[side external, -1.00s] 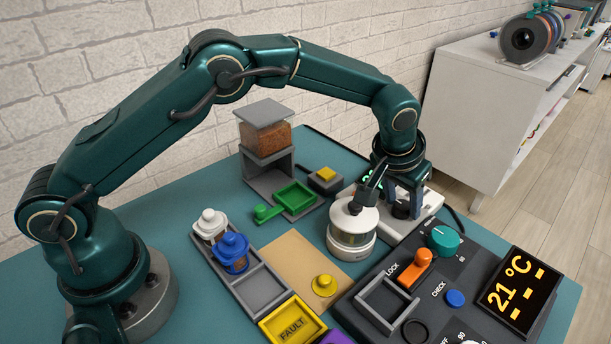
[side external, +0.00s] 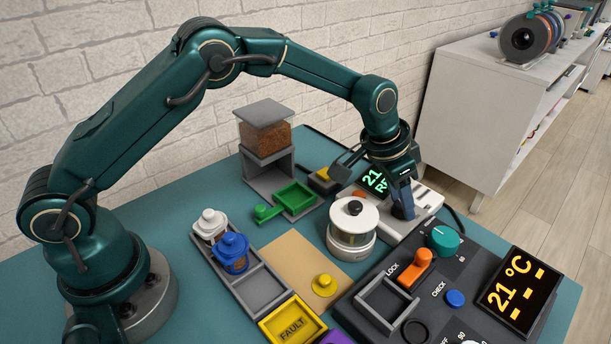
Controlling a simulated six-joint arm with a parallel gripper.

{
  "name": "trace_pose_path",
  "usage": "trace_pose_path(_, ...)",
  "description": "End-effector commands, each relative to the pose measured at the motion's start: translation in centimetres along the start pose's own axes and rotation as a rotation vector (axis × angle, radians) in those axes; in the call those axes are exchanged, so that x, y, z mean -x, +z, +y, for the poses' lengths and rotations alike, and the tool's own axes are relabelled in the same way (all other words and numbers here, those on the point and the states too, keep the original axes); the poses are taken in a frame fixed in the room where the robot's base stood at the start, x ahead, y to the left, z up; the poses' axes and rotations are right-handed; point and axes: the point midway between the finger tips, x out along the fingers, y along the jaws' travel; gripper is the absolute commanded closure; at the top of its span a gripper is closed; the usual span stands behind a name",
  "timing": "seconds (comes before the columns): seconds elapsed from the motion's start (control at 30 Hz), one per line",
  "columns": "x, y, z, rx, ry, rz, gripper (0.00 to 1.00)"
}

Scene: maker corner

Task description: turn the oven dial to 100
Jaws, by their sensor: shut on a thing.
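My gripper (side external: 403,212) points down over a white unit (side external: 428,205) and is shut on a dark knob there, which my fingers now hide. The unit has a lit display (side external: 374,181) reading "21" with green letters below, partly covered by my wrist. A dark panel (side external: 465,275) in front has a teal dial (side external: 444,239) and a tilted display (side external: 515,292) reading "21 °C" with dashes. Another dial, marked "OFF" and "90", is cut off at the bottom edge. I cannot tell from labels which dial is the oven's.
A round white-lidded pot (side external: 352,226) stands just left of my gripper. The panel carries an orange lever (side external: 416,268) by "LOCK" and a blue button (side external: 455,298) by "CHECK". A tray (side external: 258,285) with jars, a green scoop tray (side external: 290,200) and a dispenser (side external: 265,130) stand further left.

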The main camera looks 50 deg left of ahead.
Motion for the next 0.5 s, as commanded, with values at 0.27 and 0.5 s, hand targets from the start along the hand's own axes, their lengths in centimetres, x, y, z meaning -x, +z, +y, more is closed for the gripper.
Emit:
trace_pose_path(0.27,-0.02,0.0,-0.21,-0.204,0.086,-0.001,1.0)
trace_pose_path(0.5,-0.05,0.01,-0.24,-0.329,0.137,-0.002,1.0)
